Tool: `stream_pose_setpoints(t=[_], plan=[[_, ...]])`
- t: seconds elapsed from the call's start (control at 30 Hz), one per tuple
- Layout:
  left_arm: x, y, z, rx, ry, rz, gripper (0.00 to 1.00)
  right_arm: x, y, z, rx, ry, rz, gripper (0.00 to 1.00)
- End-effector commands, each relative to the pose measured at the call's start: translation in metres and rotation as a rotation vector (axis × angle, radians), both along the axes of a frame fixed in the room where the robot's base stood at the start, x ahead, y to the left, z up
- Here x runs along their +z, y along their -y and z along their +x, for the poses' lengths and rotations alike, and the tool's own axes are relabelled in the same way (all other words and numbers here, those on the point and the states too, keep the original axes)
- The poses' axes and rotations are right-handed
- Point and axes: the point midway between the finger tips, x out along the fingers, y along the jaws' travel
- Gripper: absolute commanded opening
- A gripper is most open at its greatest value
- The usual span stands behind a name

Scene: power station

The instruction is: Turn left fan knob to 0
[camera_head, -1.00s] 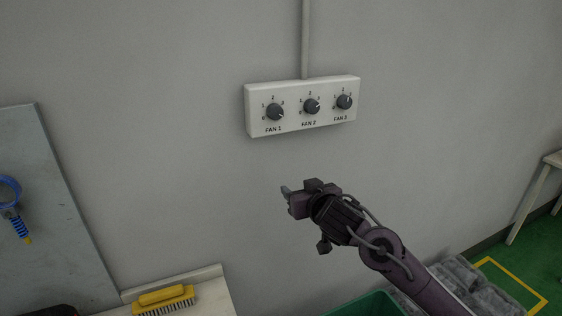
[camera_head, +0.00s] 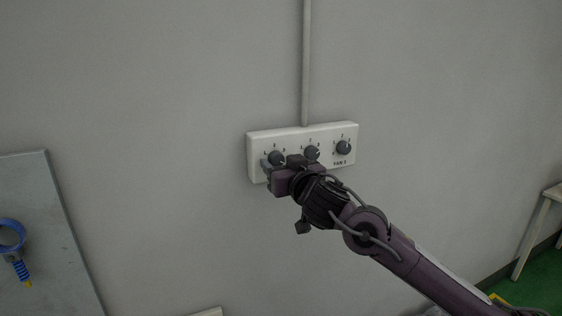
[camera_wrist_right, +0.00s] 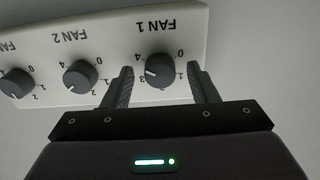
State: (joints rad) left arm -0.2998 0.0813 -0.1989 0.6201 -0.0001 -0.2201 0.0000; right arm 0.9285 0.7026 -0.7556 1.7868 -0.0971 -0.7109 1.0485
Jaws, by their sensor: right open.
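The left fan knob (camera_head: 276,158), dark grey and labelled FAN 1, is the leftmost of three on a white wall panel (camera_head: 343,171). My right gripper (camera_head: 269,169) is open at this knob, its body hiding part of the panel's lower edge. In the right wrist view, which shows the panel upside down, the FAN 1 knob (camera_wrist_right: 160,66) lies between the two spread fingers of my right gripper (camera_wrist_right: 161,72), with a gap on each side. Its white mark points left there, away from the 0; the exact number is hard to read. My left gripper is out of view.
The FAN 2 knob (camera_head: 311,152) is close to the right of my gripper, and the FAN 3 knob (camera_head: 343,147) is farther right. A conduit (camera_head: 306,70) runs up from the panel. The wall to the left is clear up to a grey board (camera_head: 45,235).

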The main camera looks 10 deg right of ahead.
Motion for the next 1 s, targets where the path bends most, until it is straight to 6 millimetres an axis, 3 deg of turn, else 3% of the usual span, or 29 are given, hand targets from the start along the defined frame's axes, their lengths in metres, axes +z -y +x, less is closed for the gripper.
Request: stream_pose_setpoints(t=[0.27,0.6,1.0], plan=[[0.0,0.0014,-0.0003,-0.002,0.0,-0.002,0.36,-0.0002,-0.0002,0.0013,0.0,0.0,0.0,0.52],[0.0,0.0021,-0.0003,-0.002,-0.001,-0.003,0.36,-0.0002,-0.0001,0.0011,0.0,0.0,0.0,0.09],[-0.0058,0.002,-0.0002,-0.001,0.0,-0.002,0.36,-0.0018,0.0003,0.0013,-0.001,0.017,-0.086,0.09]])
